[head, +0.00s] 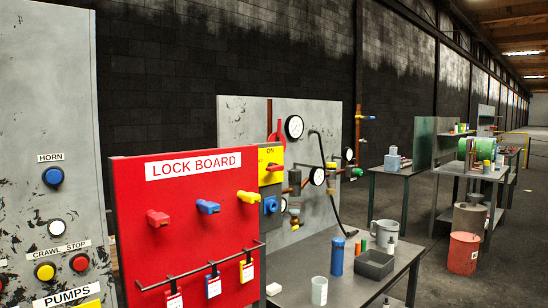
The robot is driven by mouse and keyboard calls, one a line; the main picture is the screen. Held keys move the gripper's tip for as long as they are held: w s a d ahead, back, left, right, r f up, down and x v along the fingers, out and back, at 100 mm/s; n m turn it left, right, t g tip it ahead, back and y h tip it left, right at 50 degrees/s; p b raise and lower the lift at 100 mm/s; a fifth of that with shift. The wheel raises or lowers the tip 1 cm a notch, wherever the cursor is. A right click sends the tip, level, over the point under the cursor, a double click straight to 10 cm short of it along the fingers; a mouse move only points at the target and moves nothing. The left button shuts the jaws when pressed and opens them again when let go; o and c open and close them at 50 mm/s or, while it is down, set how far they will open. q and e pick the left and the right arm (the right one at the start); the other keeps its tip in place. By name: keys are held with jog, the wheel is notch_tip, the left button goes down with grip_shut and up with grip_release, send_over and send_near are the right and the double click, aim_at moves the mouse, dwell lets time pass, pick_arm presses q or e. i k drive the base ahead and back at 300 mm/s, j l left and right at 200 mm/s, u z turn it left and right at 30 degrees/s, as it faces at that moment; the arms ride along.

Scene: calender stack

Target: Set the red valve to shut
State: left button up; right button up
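A red lever-like handle (277,135), which looks like the red valve, stands up beside a copper pipe on the grey panel (235,118) behind the lock board. Its lower part is hidden by a yellow "ON" plate (268,160) and the board, so I cannot tell its setting. The red lock board (195,190) stands in front and carries red (158,218), blue (208,206) and yellow (248,196) fittings. Red, blue and yellow tagged padlocks (213,286) hang from a rail below. Neither of my grippers is in view.
A grey control panel (45,120) with buttons stands at the left. The grey table (345,288) holds a blue cylinder (337,256), a dark tray (374,264), a grey mug (385,234) and a pale cup (319,290). Open floor lies at the right.

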aim_at(278, 138)
jog(key=i+l, duration=0.2)
jog(key=l, duration=0.25)
jog(key=i+l, duration=0.25)
jog(key=l, duration=0.15)
jog(key=i+l+u, duration=0.1)
jog(key=l, duration=0.35)
jog(key=i+l, duration=0.3)
jog(key=l, duration=0.15)
jog(key=i+l, duration=0.25)
jog(key=l, duration=0.15)
jog(key=i+l+u, duration=0.1)
jog(key=l, duration=0.35)
jog(key=i+l, duration=0.3)
jog(key=l, duration=0.15)
jog(key=i+l, duration=0.15)
jog(key=l, duration=0.35)
jog(key=i+j+u, duration=0.05)
